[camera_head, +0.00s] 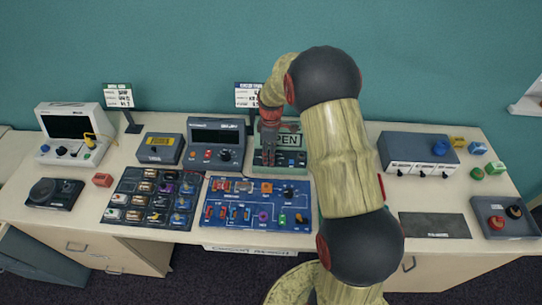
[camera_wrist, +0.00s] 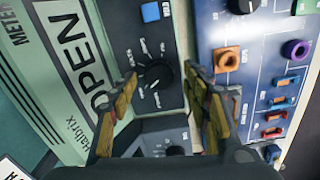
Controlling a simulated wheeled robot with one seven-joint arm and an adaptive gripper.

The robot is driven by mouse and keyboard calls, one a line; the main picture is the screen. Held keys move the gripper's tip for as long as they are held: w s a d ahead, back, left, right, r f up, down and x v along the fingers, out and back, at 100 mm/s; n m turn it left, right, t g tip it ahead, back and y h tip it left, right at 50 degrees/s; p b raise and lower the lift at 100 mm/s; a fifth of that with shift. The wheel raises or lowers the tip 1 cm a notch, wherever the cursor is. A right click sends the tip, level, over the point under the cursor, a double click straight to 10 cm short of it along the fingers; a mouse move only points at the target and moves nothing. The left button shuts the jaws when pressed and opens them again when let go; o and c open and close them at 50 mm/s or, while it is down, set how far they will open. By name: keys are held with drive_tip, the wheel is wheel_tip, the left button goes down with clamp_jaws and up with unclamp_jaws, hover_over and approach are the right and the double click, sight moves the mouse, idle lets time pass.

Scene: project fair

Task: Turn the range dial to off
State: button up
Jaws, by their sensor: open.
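The range dial (camera_wrist: 158,74) is a round black knob on the dark panel of a pale green meter box, with white marks around it. I cannot read the marks or tell which one it points at. The meter box (camera_wrist: 52,60) carries the word OPEN and also shows in the head view (camera_head: 292,131), partly behind my arm. My gripper (camera_wrist: 161,72) is open, one finger on each side of the dial in the wrist view. I cannot tell whether a finger touches it. In the head view my gripper (camera_head: 268,146) is above the front of the meter box, hiding the dial.
A blue panel (camera_head: 259,221) with switches and knobs lies in front of the meter box. A grey instrument (camera_head: 217,137) stands at its left. A blue-grey box (camera_head: 410,146) stands right of my arm. A component tray (camera_head: 148,202) sits at front left. A sign (camera_head: 248,95) stands behind.

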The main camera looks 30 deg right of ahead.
drive_tip(key=shift+f, duration=0.4)
drive_tip(key=c, duration=1.2)
